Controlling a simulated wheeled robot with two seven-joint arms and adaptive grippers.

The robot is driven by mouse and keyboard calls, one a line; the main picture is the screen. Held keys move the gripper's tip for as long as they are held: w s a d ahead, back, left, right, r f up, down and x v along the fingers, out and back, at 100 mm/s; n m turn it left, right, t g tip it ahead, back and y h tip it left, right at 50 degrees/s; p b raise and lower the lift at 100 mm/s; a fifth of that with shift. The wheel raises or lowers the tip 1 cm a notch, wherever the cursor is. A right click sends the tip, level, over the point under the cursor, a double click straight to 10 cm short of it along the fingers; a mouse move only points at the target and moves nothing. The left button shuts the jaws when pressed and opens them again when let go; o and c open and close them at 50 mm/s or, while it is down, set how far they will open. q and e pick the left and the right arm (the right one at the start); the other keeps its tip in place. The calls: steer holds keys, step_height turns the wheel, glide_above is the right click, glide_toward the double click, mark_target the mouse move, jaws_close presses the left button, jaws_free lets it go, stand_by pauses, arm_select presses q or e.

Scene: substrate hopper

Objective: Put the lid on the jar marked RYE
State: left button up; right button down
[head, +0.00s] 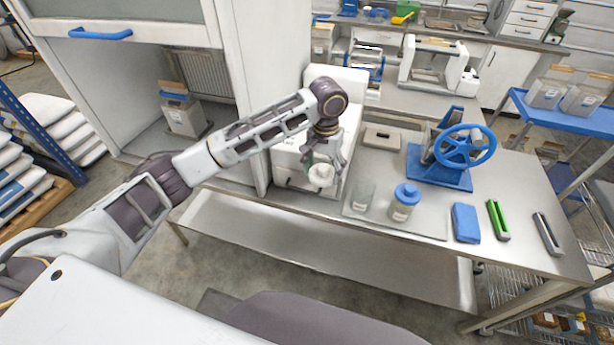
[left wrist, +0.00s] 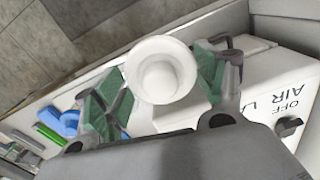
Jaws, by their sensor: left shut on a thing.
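My left gripper (head: 321,160) is shut on a white round lid (head: 320,177) with a raised knob. The lid also shows in the left wrist view (left wrist: 162,72), between the green finger pads. It is held above the white machine's front, left of the jars and apart from them. A pale, clear jar (head: 361,196) stands on the grey mat and appears to have no lid. Right of it stands a jar with a blue lid (head: 404,202) and a pale label. The lettering on both jars is too small to read. My right gripper is not in view.
A white machine (left wrist: 262,85) marked AIR and OFF is beside the held lid. The mat (head: 420,228) is clear in front of the jars.

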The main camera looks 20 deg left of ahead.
arm_select(q)
steer(key=s+d+r+m+p, duration=0.2)
steer(key=d+r+m, duration=0.3)
steer(key=d, duration=0.6)
steer(key=s+f+m, duration=0.1)
steer(key=s+m, duration=0.1)
steer(key=m, duration=0.7)
steer(key=s+d+f+m, duration=0.1)
steer(key=s+f+m, duration=0.1)
steer(key=m, duration=0.7)
steer(key=shift+s+d+f, duration=0.25)
steer(key=shift+s, duration=0.6)
steer(key=shift+m, duration=0.5)
